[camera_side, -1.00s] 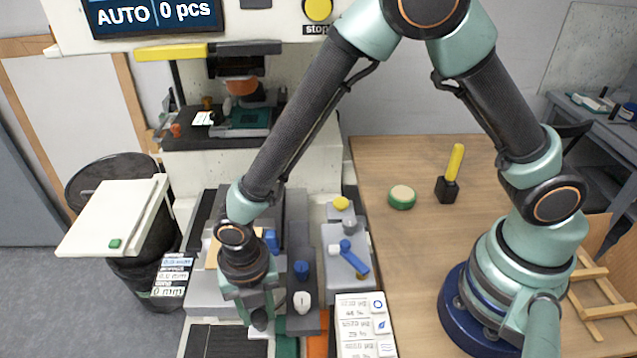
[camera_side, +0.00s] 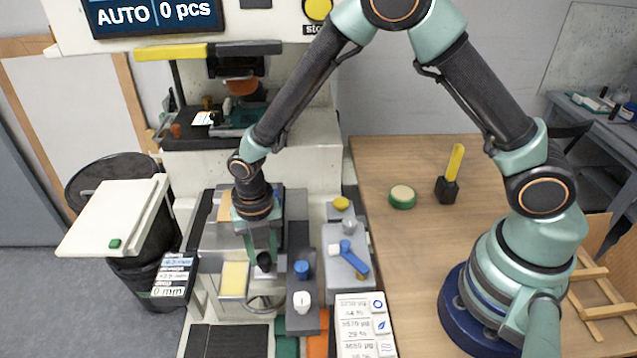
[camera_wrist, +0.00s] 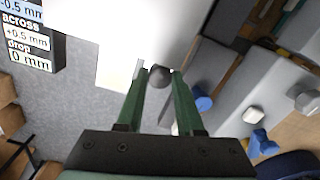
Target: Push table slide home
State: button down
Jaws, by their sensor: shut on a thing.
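The table slide (camera_side: 213,238), a grey plate, lies in front of the white pad printer. Its dark round knob (camera_side: 264,261) is at its near side. My gripper (camera_side: 262,258) is shut on this knob, pointing down from the wrist. In the wrist view the knob (camera_wrist: 160,76) shows between the two green fingertips (camera_wrist: 160,78). My wrist hides much of the slide in the side view, so I cannot tell whether it touches a stop.
A yellow pad (camera_side: 234,278) in a metal frame lies just in front. Blue and white knobs (camera_side: 302,269) and a blue lever (camera_side: 354,260) stand close on the right. A label card (camera_side: 174,278) is on the left. The wooden table (camera_side: 420,250) is mostly clear.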

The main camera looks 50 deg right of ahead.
aim_at(264, 243)
jog(key=w+d, duration=0.2)
jog(key=shift+w+d, duration=0.3)
jog(key=c, duration=0.5)
grip_release()
jog(key=shift+c, duration=0.2)
jog(key=shift+a+r, duration=0.1)
jog(key=shift+r, duration=0.05)
notch_tip(264, 243, up, 12)
